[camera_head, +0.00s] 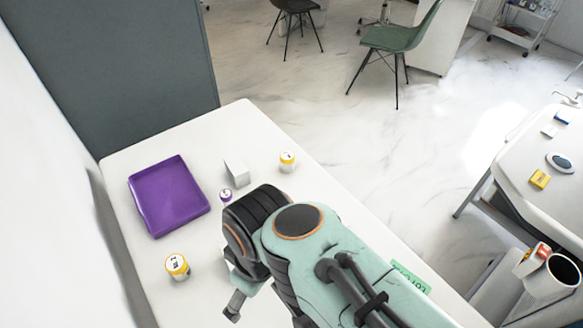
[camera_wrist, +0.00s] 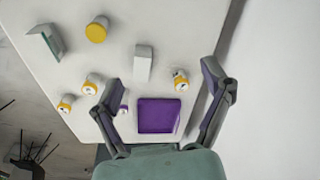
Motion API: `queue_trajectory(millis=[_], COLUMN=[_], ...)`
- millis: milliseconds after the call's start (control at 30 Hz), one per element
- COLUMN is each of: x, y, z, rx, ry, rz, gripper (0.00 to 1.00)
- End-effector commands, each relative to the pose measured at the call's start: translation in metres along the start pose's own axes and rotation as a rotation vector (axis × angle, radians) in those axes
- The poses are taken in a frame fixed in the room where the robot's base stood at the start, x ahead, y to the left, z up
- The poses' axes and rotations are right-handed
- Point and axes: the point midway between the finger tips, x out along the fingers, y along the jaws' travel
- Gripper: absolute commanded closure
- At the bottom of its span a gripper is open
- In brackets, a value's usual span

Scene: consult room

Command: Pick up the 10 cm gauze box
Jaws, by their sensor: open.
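No label reading "10 cm gauze" is legible, so I cannot tell which box it is. A pale upright box (camera_head: 236,173) stands right of the purple tray (camera_head: 168,195) in the head view. In the wrist view, a plain white box (camera_wrist: 143,65) stands above the purple tray (camera_wrist: 158,116), between the lines of my fingers. A green-and-white box (camera_wrist: 45,42) stands at the upper left there; its green lettered side (camera_head: 410,278) shows past my arm in the head view. My gripper (camera_wrist: 160,72) is open and empty above the table. In the head view my arm hides part of the tabletop.
Yellow-capped jars stand near the wall (camera_head: 177,266) and at the far edge (camera_head: 287,161). More are in the wrist view (camera_wrist: 97,30). A small purple-capped vial (camera_head: 225,195) is beside the tray. The wall bounds the table's left. A second table (camera_head: 510,160) is at right.

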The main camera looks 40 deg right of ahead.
Motion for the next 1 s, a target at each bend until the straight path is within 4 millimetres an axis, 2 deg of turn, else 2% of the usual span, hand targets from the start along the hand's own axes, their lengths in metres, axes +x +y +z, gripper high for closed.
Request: queue_trajectory(millis=[100,200,267,367,400,500,600,633,700,833,1000], x=[-0.012,-0.009,-0.003,0.017,0.028,0.068,0.112,0.124,0.149,0.179,0.192], y=[0.028,0.062,0.086,0.135,0.158,0.218,0.262,0.270,0.281,0.286,0.289], z=[-0.055,-0.087,-0.102,-0.118,-0.120,-0.110,-0.078,-0.067,-0.039,0.002,0.014], rx=[-0.167,-0.219,-0.231,-0.225,-0.211,-0.138,-0.018,0.019,0.093,0.193,0.224], ry=[0.123,0.143,0.140,0.113,0.094,0.034,-0.032,-0.052,-0.092,-0.142,-0.147], rz=[0.086,0.144,0.174,0.213,0.224,0.223,0.181,0.161,0.110,0.038,0.032], gripper=[0.21,0.21,0.21,0.21,0.21,0.21,0.21,0.21,0.21,0.21,0.21])
